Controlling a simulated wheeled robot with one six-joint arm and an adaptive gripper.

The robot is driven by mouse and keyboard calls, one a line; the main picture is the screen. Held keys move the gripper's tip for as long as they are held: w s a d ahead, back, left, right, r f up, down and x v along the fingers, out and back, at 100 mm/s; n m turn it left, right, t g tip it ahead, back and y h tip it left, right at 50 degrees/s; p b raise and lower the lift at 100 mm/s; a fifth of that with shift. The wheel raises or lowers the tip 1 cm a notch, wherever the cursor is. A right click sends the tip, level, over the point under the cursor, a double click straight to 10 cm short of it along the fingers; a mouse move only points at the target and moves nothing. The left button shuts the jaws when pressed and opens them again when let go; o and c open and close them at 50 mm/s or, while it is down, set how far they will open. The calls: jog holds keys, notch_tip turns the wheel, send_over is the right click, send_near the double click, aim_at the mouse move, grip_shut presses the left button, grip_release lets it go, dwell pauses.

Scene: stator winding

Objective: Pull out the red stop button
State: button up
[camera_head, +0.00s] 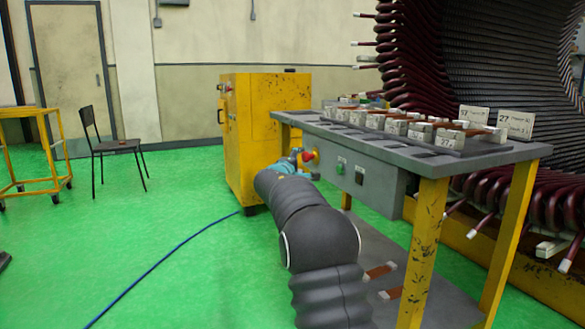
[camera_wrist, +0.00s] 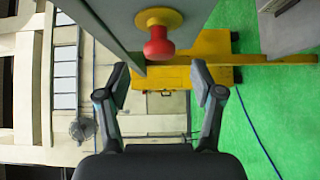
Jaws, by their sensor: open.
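The red stop button (camera_wrist: 159,44) has a mushroom head on a yellow round base (camera_wrist: 159,17), mounted on a grey panel. In the wrist view it stands at the top, ahead of my gripper (camera_wrist: 162,85) and roughly centred between its two fingers. The fingers are open and apart from the button, with nothing between them. In the head view the button (camera_head: 308,156) shows small on the left end of the grey control box (camera_head: 372,184) under the workbench. My arm reaches toward it, and the gripper is mostly hidden behind the arm there.
The grey-topped workbench (camera_head: 470,160) with yellow legs carries several labelled blocks. A yellow cabinet (camera_head: 265,110) stands behind the arm. Green and dark buttons sit on the same box. A blue cable (camera_head: 165,258) lies on the open green floor, with a chair (camera_head: 118,145) at left.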

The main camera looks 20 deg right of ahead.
jog(key=v, duration=0.6)
dwell(0.4)
jog(key=s+d+f+m+g, duration=0.1)
jog(key=s+f+g, duration=0.3)
jog(key=f, duration=0.6)
jog(key=s+a+f+m+g+y+p, duration=0.1)
jog(key=s+f+m+g+y, duration=0.15)
jog(key=s, duration=0.55)
jog(key=s+a+f+m+g+y, duration=0.1)
jog(key=s+a+f+g, duration=0.15)
jog(key=s, duration=0.55)
jog(key=s+a+m+y+p, duration=0.1)
jog(key=s+a+y, duration=0.25)
jog(key=s, duration=0.55)
jog(key=s+a+m+g+y+p, duration=0.1)
jog(key=s+a+m+y, duration=0.1)
jog(key=s+a, duration=0.45)
jog(key=s+a+m+y+p, duration=0.1)
jog(key=s+a+y+p, duration=0.15)
jog(key=s, duration=0.75)
jog(key=s+a+r+t+p, duration=0.1)
jog(key=s+a+r+t, duration=0.1)
jog(key=s+r, duration=0.3)
jog(key=shift+s+a+r+m+y, duration=0.2)
jog(key=shift+s+a+m+y, duration=0.25)
jog(key=shift+s, duration=0.75)
